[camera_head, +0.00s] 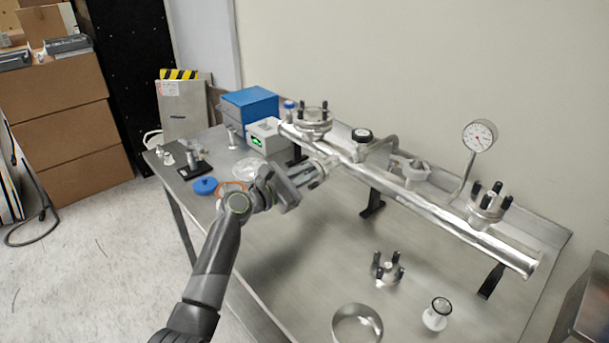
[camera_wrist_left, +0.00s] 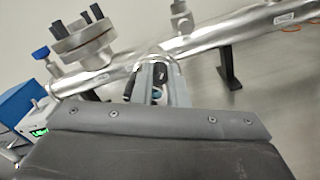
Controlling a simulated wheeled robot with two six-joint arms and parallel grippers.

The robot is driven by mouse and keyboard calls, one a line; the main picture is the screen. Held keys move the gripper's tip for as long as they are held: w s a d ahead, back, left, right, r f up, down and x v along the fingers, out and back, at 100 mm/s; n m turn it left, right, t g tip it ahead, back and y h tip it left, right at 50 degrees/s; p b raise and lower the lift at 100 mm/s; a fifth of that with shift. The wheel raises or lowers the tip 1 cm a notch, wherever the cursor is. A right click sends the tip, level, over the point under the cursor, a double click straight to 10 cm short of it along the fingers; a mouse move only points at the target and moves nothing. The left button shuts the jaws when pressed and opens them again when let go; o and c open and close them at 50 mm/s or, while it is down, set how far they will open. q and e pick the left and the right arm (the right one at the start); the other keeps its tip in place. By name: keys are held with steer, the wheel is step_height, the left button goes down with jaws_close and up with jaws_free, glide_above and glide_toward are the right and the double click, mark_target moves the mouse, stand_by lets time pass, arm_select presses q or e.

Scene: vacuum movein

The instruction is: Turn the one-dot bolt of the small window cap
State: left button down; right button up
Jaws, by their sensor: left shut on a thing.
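A metal cap with black upright bolts (camera_head: 312,122) sits on the left end of the steel pipe (camera_head: 405,196); it also shows at upper left in the left wrist view (camera_wrist_left: 85,45). A similar cap with black bolts (camera_head: 487,203) sits near the pipe's right end. Another bolted piece (camera_head: 386,268) lies on the table. I cannot tell which is the small window cap, and no dots are readable. My left gripper (camera_head: 326,166) is in front of the pipe, below the left cap. Its fingers (camera_wrist_left: 158,82) are shut on a small dark thing, mostly hidden between them.
The metal table (camera_head: 300,255) carries a ring (camera_head: 357,325), a small white fitting (camera_head: 437,314) and a blue knob (camera_head: 205,186). A pressure gauge (camera_head: 480,136) rises behind the pipe. A blue box (camera_head: 250,104) stands at the back left. The table's middle is clear.

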arm_select(q)
steer(key=shift+m+b, duration=0.8)
steer(key=shift+m, duration=1.7)
steer(key=c, duration=1.4)
jaws_free()
steer(key=shift+c, duration=0.2)
steer(key=v, duration=1.7)
steer(key=shift+s+a, duration=0.2)
steer(key=shift+r, duration=0.1)
